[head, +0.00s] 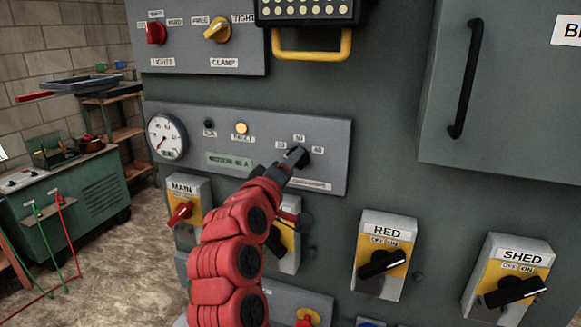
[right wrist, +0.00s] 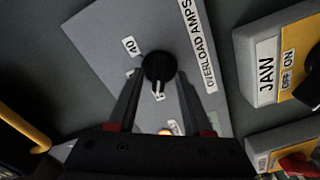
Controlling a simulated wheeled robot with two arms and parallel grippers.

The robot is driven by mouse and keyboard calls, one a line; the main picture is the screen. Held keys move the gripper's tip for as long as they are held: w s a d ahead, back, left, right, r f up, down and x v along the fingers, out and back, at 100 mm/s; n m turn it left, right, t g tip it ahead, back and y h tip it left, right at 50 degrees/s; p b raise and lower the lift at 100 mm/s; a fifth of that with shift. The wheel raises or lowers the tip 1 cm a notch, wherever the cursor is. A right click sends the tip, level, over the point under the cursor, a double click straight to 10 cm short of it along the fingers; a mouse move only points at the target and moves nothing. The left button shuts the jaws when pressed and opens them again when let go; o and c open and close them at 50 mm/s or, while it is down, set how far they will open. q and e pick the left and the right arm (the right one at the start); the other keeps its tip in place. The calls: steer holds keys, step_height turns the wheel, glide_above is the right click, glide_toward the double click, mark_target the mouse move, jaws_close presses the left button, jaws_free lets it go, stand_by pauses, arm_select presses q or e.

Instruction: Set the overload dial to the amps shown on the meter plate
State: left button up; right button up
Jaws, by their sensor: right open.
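The overload dial is a black round knob (right wrist: 158,68) with a white pointer mark, which faces down in the right wrist view, away from the 40 label (right wrist: 130,46). In the head view the labels 20, 30 and 40 sit around it. The green meter plate (head: 229,161) beside the gauge (head: 167,137) seems to read 40 A; its small print is blurred. My right gripper (head: 293,158) is at the dial. In the right wrist view its open fingers (right wrist: 158,88) stand on either side of the knob, with gaps visible. The left gripper is out of view.
An amber lamp (head: 241,128) is lit above RESET. Rotary switches marked MAIN (head: 181,212), RED (head: 383,262) and SHED (head: 515,290) stick out below. A yellow handle (head: 312,47) juts out above, and a black door handle (head: 466,78) at right.

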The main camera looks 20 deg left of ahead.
jaws_close()
stand_by(0.4)
steer(key=m+b, duration=0.7)
steer(key=m, duration=0.5)
steer(key=m+b, duration=0.8)
steer(key=m, duration=0.3)
steer(key=shift+d+m, duration=0.2)
steer(key=shift+m, duration=0.2)
stand_by(0.5)
